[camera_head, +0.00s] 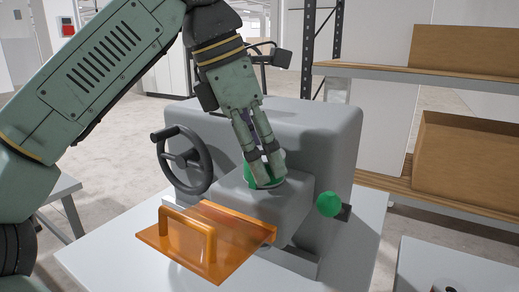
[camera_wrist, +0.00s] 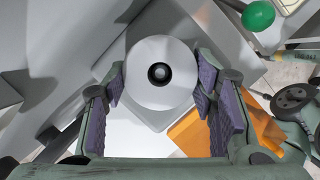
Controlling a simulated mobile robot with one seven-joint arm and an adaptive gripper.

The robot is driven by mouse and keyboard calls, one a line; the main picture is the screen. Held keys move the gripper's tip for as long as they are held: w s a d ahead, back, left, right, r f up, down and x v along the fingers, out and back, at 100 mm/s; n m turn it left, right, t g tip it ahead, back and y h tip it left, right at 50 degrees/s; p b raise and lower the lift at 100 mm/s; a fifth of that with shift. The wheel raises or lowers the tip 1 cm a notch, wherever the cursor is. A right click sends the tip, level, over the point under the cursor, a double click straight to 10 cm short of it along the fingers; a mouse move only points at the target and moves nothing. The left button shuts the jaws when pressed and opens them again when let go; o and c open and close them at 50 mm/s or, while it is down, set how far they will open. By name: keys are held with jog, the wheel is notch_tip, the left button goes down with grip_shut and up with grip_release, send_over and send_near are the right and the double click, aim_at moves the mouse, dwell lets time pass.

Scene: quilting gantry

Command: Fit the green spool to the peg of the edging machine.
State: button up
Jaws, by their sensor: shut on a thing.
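The green spool (camera_head: 252,176) is at the grey top of the edging machine's front block. My gripper (camera_head: 267,168) points down and is shut on it, with fingers on both sides. In the wrist view the spool's round white end (camera_wrist: 160,48) lies between my gripper's purple-padded fingers (camera_wrist: 160,88). A dark ring with a paler round middle shows in its centre hole; this may be the peg's tip. The edging machine (camera_head: 325,135) is a rounded grey body. I cannot tell whether the spool rests fully on the block. The peg is hidden in the head view.
An orange plate with a handle (camera_head: 190,235) is at the machine's front. A black handwheel (camera_head: 181,160) is at the left and a green ball knob (camera_head: 329,204) at the right. Shelves with cardboard boxes (camera_head: 465,160) stand behind right. The white table (camera_head: 120,262) is clear at front left.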

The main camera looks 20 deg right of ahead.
jog(key=o, duration=1.4)
jog(key=shift+c, duration=0.2)
jog(key=v, duration=0.4)
jog(key=shift+r, duration=0.25)
jog(key=a, duration=1.2)
jog(key=shift+s+a+r, duration=0.15)
jog(key=shift+s+a, duration=0.05)
jog(key=shift+s, duration=0.1)
